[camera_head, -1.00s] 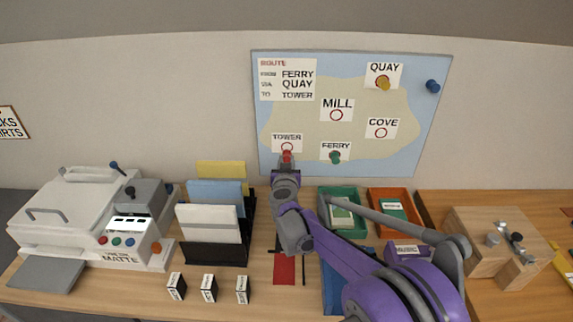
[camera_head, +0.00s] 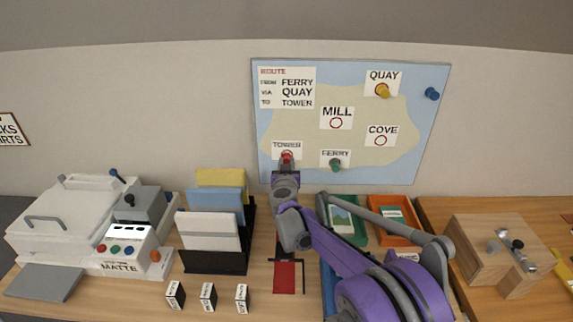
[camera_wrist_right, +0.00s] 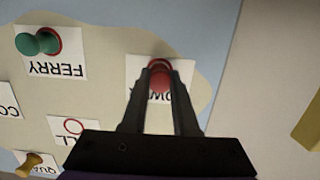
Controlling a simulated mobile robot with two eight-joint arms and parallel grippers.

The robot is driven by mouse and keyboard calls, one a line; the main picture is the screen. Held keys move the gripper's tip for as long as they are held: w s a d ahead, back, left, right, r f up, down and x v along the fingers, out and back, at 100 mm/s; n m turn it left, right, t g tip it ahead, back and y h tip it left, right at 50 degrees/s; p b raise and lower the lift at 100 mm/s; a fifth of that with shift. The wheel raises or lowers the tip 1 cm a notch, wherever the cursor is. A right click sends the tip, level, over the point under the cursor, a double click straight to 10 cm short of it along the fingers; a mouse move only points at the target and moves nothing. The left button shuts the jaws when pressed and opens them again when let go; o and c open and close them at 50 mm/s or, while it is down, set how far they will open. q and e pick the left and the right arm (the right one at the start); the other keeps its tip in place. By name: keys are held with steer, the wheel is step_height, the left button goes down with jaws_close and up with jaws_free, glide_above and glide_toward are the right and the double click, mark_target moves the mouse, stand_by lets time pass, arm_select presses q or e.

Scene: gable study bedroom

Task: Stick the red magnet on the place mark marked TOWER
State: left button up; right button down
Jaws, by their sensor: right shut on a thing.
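The red magnet (camera_head: 287,157) is at the TOWER label (camera_head: 287,147) on the map board (camera_head: 350,73). My right gripper (camera_head: 286,165) is shut on it. In the right wrist view the red magnet (camera_wrist_right: 160,79) sits between the fingertips of the right gripper (camera_wrist_right: 160,88), over the red ring of the TOWER mark. Whether it touches the board cannot be told. The ring is partly hidden behind the magnet. My left gripper is not in view.
A green magnet (camera_head: 336,164) is on FERRY, a yellow magnet (camera_head: 382,90) on QUAY, and a blue magnet (camera_head: 432,93) at the board's upper right. MILL (camera_head: 336,118) and COVE (camera_head: 381,136) are empty. Below stand a file rack (camera_head: 214,262) and trays (camera_head: 397,238).

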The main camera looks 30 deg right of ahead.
steer(key=shift+w+d, duration=0.2)
steer(key=shift+w, duration=0.1)
stand_by(0.5)
steer(key=c, duration=0.6)
jaws_free()
steer(key=shift+s, duration=0.1)
steer(key=f+b+v, duration=0.1)
steer(key=v, duration=0.6)
steer(key=shift+b, duration=0.3)
steer(key=shift+f, duration=0.1)
